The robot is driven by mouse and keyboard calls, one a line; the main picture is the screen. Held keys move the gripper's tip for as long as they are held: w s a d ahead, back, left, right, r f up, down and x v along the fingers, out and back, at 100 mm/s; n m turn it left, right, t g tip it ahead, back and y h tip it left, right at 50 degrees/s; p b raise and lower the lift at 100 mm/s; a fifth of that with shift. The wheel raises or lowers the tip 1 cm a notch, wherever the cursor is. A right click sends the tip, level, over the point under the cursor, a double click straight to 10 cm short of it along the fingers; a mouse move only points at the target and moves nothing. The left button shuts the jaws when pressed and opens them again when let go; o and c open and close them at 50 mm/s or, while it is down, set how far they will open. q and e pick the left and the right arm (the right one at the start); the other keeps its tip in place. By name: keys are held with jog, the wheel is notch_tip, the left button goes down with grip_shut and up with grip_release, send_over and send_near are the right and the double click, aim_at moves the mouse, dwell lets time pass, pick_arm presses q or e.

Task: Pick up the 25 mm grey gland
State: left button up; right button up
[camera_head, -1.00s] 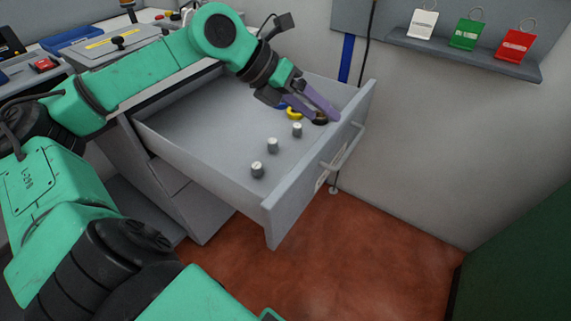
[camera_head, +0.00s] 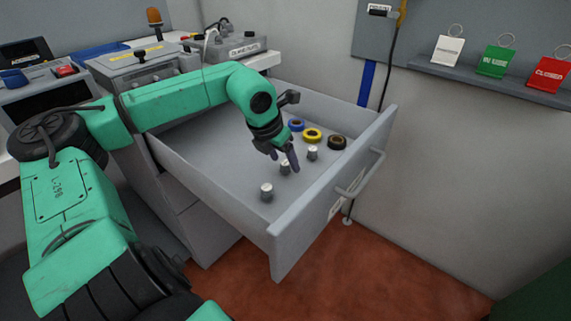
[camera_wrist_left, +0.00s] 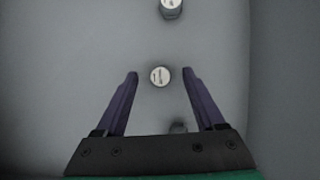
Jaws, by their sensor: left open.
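Three small grey glands with white tops stand upright in a row in the open drawer: a near one (camera_head: 267,191), a middle one (camera_head: 285,168) and a far one (camera_head: 312,153). Their size marks are too small to read surely. My left gripper (camera_head: 284,161) points down over the middle gland, open and empty. In the left wrist view one gland (camera_wrist_left: 160,76) shows between the fingertips (camera_wrist_left: 161,74), apart from both. Another gland (camera_wrist_left: 171,9) is at the top edge. A dark shape between the fingers lower down is unclear. My right gripper is out of view.
Blue (camera_head: 297,125), yellow (camera_head: 313,135) and black (camera_head: 337,142) tape rolls lie at the drawer's far end. The drawer's (camera_head: 220,207) walls surround the glands. White, green and red tags hang by a wall shelf (camera_head: 490,75).

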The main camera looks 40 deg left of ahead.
pick_arm(q)
jog(key=shift+x, duration=1.1)
grip_shut()
jog(key=shift+r, duration=0.15)
